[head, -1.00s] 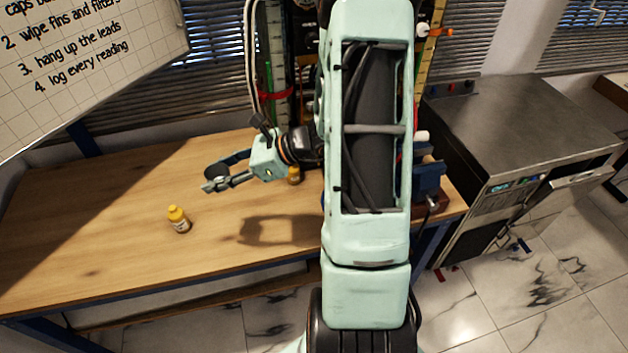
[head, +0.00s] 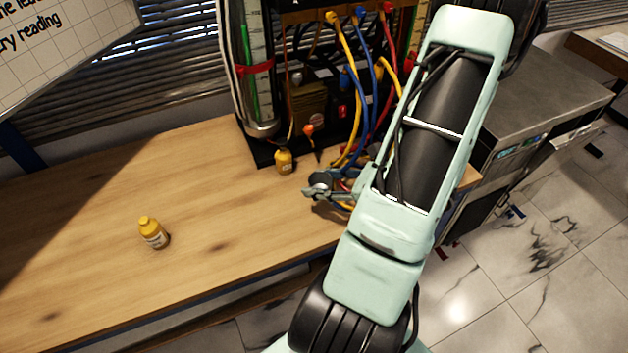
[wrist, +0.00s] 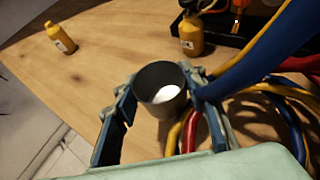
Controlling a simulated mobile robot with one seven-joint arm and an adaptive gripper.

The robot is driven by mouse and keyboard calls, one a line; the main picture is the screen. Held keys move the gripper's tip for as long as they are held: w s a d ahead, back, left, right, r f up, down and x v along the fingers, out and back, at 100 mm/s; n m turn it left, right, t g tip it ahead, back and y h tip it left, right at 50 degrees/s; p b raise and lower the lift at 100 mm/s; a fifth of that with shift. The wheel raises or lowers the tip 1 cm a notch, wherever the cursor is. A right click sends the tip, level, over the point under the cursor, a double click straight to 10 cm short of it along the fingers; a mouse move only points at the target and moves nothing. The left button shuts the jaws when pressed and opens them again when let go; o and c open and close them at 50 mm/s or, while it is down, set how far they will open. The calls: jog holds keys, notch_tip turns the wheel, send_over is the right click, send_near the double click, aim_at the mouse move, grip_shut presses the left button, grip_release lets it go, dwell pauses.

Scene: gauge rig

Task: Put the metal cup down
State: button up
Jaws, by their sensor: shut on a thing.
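In the head view the cup (head: 320,180) shows small at the end of my gripper (head: 325,190), near the right part of the wooden bench (head: 215,210). Most of my wrist is hidden behind my own arm there. I cannot tell from these views how far the cup's base is above the bench.
A yellow bottle (head: 284,162) stands at the rig's base, left of the cup. Another yellow bottle (head: 153,233) stands further left. Blue, yellow and red cables (wrist: 270,55) hang close on the cup's right. The bench's middle is clear between the bottles.

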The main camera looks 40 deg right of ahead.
jog(key=s+d+f, duration=0.1)
jog(key=s, duration=0.1)
jog(key=s+d+f+m+h+b, duration=0.2)
jog(key=s+f, duration=0.1)
jog(key=shift+s+f+t, duration=0.1)
jog(key=shift+s+t, duration=0.2)
jog(key=shift+t, duration=0.1)
jog(key=p, duration=0.1)
send_over(314, 167)
jog(key=s, duration=0.3)
jog(key=shift+a, duration=0.4)
jog(key=w, duration=0.2)
jog(key=w+f, duration=0.1)
jog(key=shift+d+p, duration=0.3)
jog(key=shift+p, duration=0.05)
jog(key=shift+f, duration=0.25)
jog(key=shift+f, duration=0.15)
jog(key=o, duration=1.2)
jog(key=shift+s, duration=0.1)
jog(key=shift+c, duration=0.2)
